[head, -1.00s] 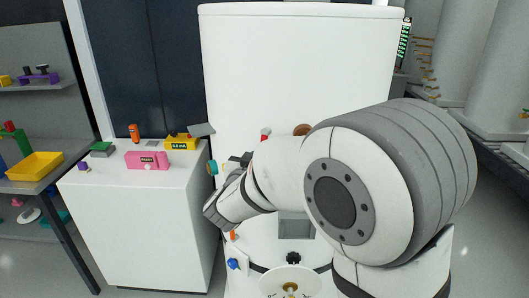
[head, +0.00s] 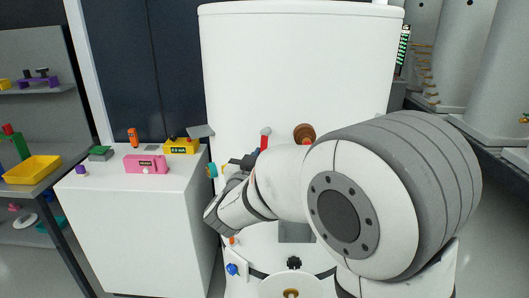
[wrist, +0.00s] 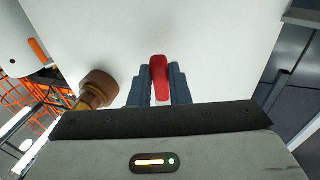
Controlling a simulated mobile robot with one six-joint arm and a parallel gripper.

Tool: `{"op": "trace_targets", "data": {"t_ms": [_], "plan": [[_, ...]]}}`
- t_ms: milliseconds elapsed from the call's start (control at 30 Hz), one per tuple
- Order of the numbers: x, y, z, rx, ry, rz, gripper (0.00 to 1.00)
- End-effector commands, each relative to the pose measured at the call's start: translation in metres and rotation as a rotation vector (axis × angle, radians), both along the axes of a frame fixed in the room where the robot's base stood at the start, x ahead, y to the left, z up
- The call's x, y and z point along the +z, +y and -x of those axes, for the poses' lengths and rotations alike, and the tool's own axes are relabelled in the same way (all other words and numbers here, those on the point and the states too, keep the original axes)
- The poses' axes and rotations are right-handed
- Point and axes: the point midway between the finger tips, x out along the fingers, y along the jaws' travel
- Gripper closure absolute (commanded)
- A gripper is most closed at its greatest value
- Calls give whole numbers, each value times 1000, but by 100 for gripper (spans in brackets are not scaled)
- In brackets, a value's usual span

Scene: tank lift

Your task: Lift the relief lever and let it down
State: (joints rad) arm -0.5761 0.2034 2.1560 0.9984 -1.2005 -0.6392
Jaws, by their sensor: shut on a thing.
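The relief lever is red (wrist: 159,80) and stands out from the white tank in the wrist view. My gripper (wrist: 160,90) is shut on it, with one dark finger along each side. In the head view the upper part of the red lever (head: 265,137) shows just above my forearm, left of a brown round cap (head: 304,133). My arm covers the lever's lower part and base there. The fingertips are mostly hidden in the head view.
The white tank (head: 300,70) fills the middle. A white cabinet (head: 130,235) at left carries a pink block (head: 146,164) and a yellow block (head: 181,146). A shelf with a yellow tray (head: 33,169) stands farther left. The brown cap sits close left of my gripper in the wrist view (wrist: 99,86).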

Motion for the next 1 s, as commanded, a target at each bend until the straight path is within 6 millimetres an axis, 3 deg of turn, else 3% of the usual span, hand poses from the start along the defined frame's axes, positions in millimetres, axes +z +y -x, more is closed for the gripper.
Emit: {"op": "trace_targets", "data": {"t_ms": [633,667,1000], "plan": [[-4,-1,-5,1,-94,28,100],[-2,-1,-5,1,-94,28,82],[-3,-1,-5,0,-89,28,56]]}}
